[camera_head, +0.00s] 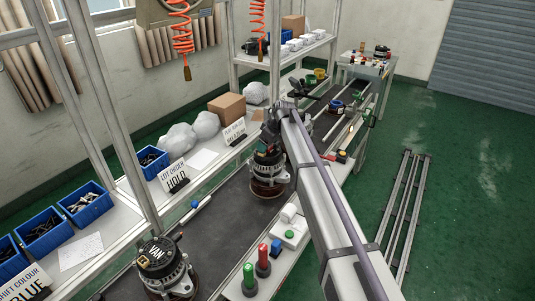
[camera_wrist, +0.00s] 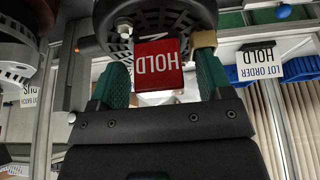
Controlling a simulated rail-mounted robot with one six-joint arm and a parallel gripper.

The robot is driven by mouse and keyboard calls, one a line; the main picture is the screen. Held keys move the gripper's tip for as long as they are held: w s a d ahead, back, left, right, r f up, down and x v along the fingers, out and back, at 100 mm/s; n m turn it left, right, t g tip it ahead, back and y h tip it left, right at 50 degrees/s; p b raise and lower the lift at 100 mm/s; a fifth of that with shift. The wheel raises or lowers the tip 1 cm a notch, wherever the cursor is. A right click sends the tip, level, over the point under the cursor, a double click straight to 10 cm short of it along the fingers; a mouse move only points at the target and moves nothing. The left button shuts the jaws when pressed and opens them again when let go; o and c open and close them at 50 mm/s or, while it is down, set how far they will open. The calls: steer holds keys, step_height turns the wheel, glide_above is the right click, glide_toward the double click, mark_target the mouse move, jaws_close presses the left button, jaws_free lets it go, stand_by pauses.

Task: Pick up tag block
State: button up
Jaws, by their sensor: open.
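The tag block (camera_wrist: 158,66) is red with a white label reading HOLD, upside down in the wrist view. It sits against the dark underside or top of an alternator (camera_wrist: 150,15). My gripper (camera_wrist: 163,78) has green fingers, one on each side of the block. The fingers are open, with a gap visible beside the block. In the head view, my arm reaches down to the middle alternator (camera_head: 268,185) on the conveyor, and the block there is too small and hidden to tell clearly.
Another alternator (camera_head: 165,265) marked VAN stands nearer on the conveyor (camera_head: 215,235). A LOT ORDER HOLD sign (camera_head: 172,174) and blue bins (camera_head: 85,205) line the left bench.

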steer(key=shift+r, duration=0.1)
steer(key=c, duration=1)
